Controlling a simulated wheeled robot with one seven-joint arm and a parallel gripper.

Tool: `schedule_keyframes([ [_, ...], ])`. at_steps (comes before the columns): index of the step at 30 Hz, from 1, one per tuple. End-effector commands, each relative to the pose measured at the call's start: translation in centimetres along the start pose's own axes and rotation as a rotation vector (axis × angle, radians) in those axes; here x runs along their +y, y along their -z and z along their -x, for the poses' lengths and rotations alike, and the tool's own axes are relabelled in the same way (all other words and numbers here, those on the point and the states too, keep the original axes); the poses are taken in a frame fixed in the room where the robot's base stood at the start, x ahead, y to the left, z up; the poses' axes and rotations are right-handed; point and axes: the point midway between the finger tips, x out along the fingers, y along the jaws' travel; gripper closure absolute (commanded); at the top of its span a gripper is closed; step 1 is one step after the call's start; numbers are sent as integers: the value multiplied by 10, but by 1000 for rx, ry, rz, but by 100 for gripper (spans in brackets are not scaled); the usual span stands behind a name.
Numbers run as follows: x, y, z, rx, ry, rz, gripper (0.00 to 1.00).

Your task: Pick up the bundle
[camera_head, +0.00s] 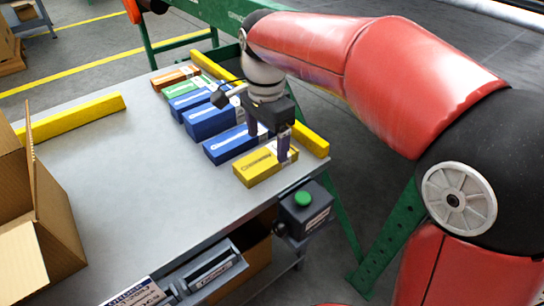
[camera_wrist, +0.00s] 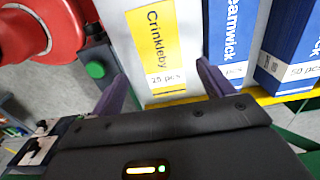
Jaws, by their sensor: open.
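A yellow bundle (camera_head: 257,171) lies at the near end of a row of flat bundles on the grey table. In the wrist view the yellow bundle (camera_wrist: 152,42) shows a label reading "Crinkleby 25 pcs". My gripper (camera_head: 270,146) is over its far right part, pointing down. In the wrist view my gripper (camera_wrist: 161,72) is open, with one purple finger on each side of the yellow bundle. I cannot tell whether the fingers touch it. A blue bundle (camera_head: 230,146) lies close beside it; its Beamwick label (camera_wrist: 231,38) is just past the right finger.
More blue bundles (camera_head: 208,122), a green one (camera_head: 198,84) and an orange one (camera_head: 172,77) continue the row. Yellow rails (camera_head: 312,139) edge the table. A green button box (camera_head: 306,206) sits at the near corner. An open carton (camera_head: 45,215) stands left; the middle table (camera_head: 125,165) is clear.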

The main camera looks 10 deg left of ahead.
Motion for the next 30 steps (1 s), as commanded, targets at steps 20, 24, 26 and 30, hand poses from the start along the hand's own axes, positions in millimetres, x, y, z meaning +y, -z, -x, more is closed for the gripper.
schedule_keyframes([
  [20,-2,0,-55,0,1,1,21],
  [24,-2,0,-55,0,1,0,40],
  [26,-2,0,-55,0,1,1,48],
  [30,-2,0,-55,0,1,1,66],
])
